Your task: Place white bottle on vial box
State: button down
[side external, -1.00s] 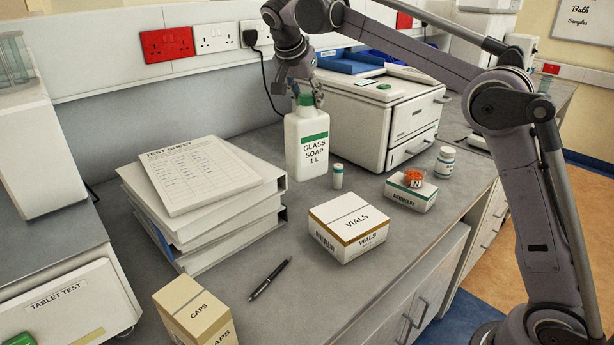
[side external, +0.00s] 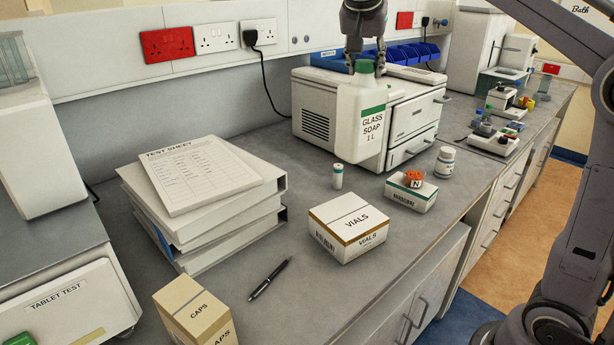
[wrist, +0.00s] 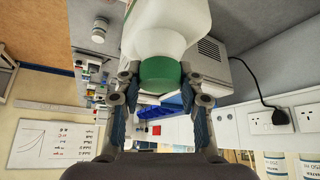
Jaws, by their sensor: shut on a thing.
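The white bottle (side external: 352,128), labelled "GLASS SOAP 1 L", has a green cap (side external: 364,67) and a green label band. My gripper (side external: 364,60) is shut on it at the cap end and holds it upright in the air, in front of the white drawer unit. In the wrist view the bottle (wrist: 160,30) and its green cap (wrist: 160,73) show between the two fingers (wrist: 160,88). The vial box (side external: 348,227), white with a brown stripe and marked "VIALS", sits on the bench in front of the bottle and lower in the side view. Its top is bare.
A small vial (side external: 337,176) stands behind the vial box. The medicine box (side external: 411,194) with an orange item (side external: 413,177) on it lies to the right, near a pill bottle (side external: 445,161). Binders (side external: 215,215) are stacked left. A pen (side external: 269,279) lies in front.

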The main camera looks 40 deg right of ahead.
jog(key=s+d+r, duration=0.1)
jog(key=s+r, duration=0.1)
jog(key=s, duration=0.7)
send_near(346, 136)
jog(key=d, duration=0.2)
jog(key=shift+w+f+n, duration=0.2)
jog(key=shift+f, duration=0.7)
jog(key=shift+w+f+n, duration=0.2)
jog(key=shift+f, duration=0.75)
jog(key=c, duration=0.8)
grip_release()
jog(key=shift+f, duration=0.1)
jog(key=shift+c, duration=0.2)
